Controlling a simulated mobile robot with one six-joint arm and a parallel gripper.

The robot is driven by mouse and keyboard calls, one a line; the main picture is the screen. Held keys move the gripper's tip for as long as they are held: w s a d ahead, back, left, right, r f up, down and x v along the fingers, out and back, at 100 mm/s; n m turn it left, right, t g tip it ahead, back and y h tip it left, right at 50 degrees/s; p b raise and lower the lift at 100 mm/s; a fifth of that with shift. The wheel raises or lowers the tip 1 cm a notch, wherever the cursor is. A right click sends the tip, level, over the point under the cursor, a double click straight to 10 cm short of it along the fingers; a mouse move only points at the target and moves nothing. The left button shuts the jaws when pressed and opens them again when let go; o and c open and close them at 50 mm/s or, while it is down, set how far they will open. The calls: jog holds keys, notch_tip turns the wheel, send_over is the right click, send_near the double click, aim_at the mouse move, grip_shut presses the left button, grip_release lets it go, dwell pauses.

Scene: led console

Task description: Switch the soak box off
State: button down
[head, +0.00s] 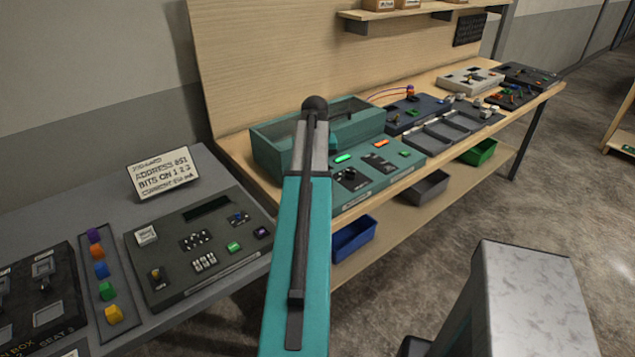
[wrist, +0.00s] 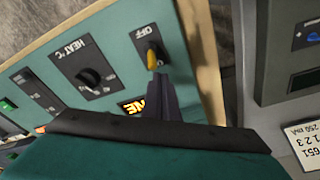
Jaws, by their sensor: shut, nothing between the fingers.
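The soak box (head: 400,178) is a teal unit with a clear-lidded bin behind its sloped panel, on the wooden bench. In the wrist view its panel shows a toggle switch with a yellow tip (wrist: 152,60) on a dark plate marked OFF. The tip leans away from the OFF word. A lit orange display (wrist: 132,105) ending in "NE" is partly covered by my fingers. My gripper (wrist: 165,78) is shut and empty, its fingertips close beside the yellow tip; I cannot tell whether they touch. In the head view my arm hides the gripper and the switch.
A HEAT °C knob (wrist: 90,78) sits beside the switch. A grey console (head: 200,245) with a small sign (head: 163,173) stands on the left table. Other panels (head: 405,112) line the bench to the right, with bins (head: 354,237) below.

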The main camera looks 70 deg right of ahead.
jog(key=shift+s+a, duration=0.6)
jog(key=shift+s, duration=0.3)
dwell(0.4)
jog(key=shift+r+p, duration=0.15)
jog(key=shift+p, duration=0.15)
notch_tip(320, 180, up, 7)
jog(key=p, duration=0.4)
jog(key=shift+w+d, duration=0.25)
jog(key=shift+w, duration=0.1)
dwell(0.5)
jog(key=shift+s, duration=0.1)
dwell(0.5)
